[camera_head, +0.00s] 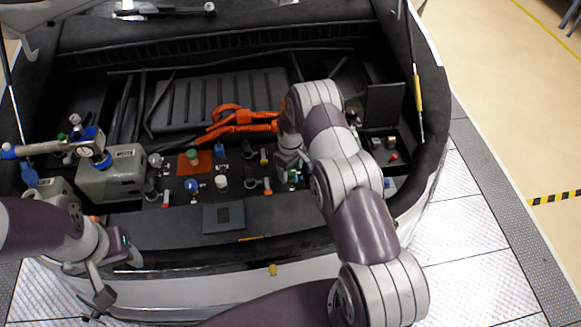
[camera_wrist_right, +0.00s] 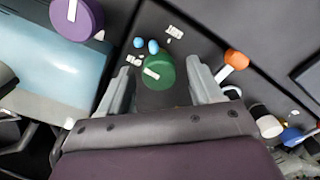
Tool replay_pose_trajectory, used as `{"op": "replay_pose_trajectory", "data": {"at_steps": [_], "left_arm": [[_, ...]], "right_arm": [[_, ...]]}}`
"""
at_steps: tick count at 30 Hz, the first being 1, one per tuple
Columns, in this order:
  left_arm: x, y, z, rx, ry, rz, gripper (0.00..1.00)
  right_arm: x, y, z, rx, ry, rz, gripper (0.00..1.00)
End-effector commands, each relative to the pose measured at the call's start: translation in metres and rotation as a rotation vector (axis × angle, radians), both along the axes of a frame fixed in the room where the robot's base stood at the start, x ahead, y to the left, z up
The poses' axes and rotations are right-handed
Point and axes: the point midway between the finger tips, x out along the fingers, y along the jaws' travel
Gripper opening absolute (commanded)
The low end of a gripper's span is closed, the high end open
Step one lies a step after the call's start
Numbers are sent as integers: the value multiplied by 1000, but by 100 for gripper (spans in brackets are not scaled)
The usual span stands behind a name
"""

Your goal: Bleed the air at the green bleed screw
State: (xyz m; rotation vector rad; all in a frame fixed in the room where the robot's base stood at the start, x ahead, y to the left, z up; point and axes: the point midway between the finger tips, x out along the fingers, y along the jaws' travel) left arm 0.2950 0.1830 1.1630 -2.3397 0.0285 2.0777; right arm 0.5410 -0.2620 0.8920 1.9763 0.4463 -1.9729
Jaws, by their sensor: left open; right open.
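The green bleed screw (camera_wrist_right: 158,70) is a round green knob with a white mark, seen in the right wrist view. A little green (camera_head: 293,177) shows beneath my right gripper in the head view. My right gripper (camera_wrist_right: 160,78) is open, with one finger on each side of the green knob; I cannot tell how deep the fingers reach around it. In the head view, my right gripper (camera_head: 290,165) hangs over the right part of the engine bay and partly hides this spot. My left gripper (camera_head: 115,272) is open and empty at the bay's front left edge.
A purple cap (camera_wrist_right: 76,18) sits on a pale blue tank (camera_wrist_right: 60,65). An orange-topped knob (camera_wrist_right: 236,60) stands right of the fingers. Orange cables (camera_head: 240,122), a grey box (camera_head: 112,175) and an orange mat (camera_head: 195,163) are in the bay.

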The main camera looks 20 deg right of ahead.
Motion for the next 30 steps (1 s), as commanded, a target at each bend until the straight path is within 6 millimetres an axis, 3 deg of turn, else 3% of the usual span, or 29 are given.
{"op": "replay_pose_trajectory", "data": {"at_steps": [3, 8, 9, 20, 30], "left_arm": [[0, 0, 0, 0, 0, 0, 52], [0, 0, 0, 0, 0, 0, 52], [0, 0, 0, 0, 0, 0, 52], [0, 0, -9, 0, 0, 0, 52], [0, 0, -39, 0, 0, 0, 52]], "right_arm": [[0, 0, 0, 0, 0, 0, 64], [0, 0, 0, 0, 0, 0, 12], [0, 0, 0, 0, 0, 0, 8], [0, 0, -2, 0, 1, -55, 9], [0, 0, -4, -1, 0, -309, 9]]}}
